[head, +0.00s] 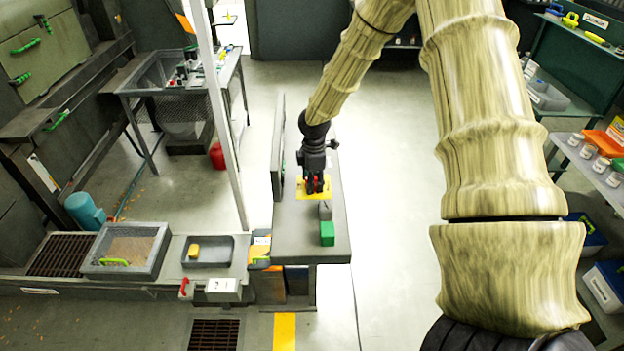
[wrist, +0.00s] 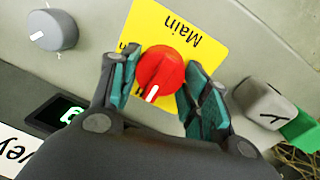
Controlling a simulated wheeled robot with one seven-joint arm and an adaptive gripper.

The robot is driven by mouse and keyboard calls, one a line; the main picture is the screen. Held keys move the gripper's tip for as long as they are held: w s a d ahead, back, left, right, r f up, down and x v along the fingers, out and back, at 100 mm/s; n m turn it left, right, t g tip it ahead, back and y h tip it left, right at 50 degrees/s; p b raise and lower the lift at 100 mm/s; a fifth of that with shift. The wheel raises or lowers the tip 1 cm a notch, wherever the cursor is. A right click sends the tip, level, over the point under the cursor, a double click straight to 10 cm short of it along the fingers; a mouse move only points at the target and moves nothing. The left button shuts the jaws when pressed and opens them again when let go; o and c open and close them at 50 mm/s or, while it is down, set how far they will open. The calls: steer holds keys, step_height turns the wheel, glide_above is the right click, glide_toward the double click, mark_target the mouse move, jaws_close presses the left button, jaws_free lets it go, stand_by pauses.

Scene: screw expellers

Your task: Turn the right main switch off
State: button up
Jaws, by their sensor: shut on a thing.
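The main switch is a red round knob (wrist: 160,72) with a white pointer line, on a yellow plate (wrist: 190,22) lettered "Main". The lettering appears upside down in the wrist view, and the white line points to the lower left. In the head view the yellow plate (head: 301,191) lies on top of the grey console. My gripper (wrist: 155,85) has a finger on each side of the red knob and is shut on it. In the head view my gripper (head: 315,186) comes down from above and hides most of the knob (head: 318,182).
A grey block (wrist: 262,103) with a dark mark and a green block (head: 327,234) stand beside the plate. On the other side are a grey dial (wrist: 53,30) and a green-lit display (wrist: 58,113). An upright panel (head: 278,150) edges the console (head: 300,245). Floor right of it is clear.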

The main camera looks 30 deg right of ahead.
steer(key=shift+w, duration=0.1)
stand_by(0.3)
steer(key=o, duration=1)
steer(key=shift+s+r, duration=0.15)
steer(key=shift+r, duration=1.85)
steer(key=shift+s+r, duration=0.15)
steer(key=shift+r, duration=1.8)
steer(key=shift+s+r, duration=0.15)
steer(key=shift+r, duration=1.85)
steer(key=shift+a, duration=0.1)
